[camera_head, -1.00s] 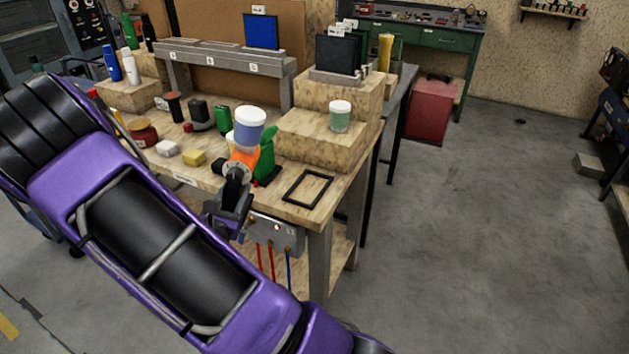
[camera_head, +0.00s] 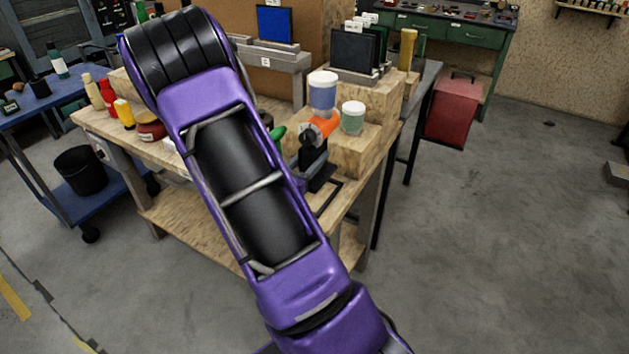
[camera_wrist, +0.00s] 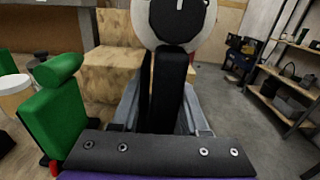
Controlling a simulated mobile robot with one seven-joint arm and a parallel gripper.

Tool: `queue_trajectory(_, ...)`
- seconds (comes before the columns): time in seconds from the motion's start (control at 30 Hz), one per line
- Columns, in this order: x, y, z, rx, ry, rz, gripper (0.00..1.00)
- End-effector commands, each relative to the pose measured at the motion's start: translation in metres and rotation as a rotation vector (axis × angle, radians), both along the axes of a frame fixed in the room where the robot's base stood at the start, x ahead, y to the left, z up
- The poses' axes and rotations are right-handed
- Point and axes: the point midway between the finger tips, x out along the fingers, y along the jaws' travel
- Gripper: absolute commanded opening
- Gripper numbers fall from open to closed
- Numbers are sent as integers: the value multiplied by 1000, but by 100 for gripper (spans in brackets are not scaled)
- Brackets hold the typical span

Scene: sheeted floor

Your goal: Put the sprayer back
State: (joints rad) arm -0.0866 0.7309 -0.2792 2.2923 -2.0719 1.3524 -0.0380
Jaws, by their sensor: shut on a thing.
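The sprayer (camera_head: 322,125) has an orange body and a bluish cup with a white lid on top. My gripper (camera_head: 313,160) is shut on its dark lower part and holds it upright near the bench's right end. A black rectangular outline (camera_head: 332,195) lies on the bench top, partly hidden by my gripper and arm.
A white-lidded greenish jar (camera_head: 352,118) stands on the wooden step (camera_head: 378,130), right of the sprayer. A green object (camera_wrist: 55,115) is close on the left in the wrist view. My arm hides much of the bench. Open floor lies to the right.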

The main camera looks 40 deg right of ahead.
Motion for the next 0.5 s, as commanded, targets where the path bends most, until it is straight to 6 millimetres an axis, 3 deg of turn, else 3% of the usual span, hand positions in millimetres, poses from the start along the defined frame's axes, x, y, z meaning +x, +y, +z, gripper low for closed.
queue_trajectory(0.5, 0, -1, -55, -4, -4, -2, 24)
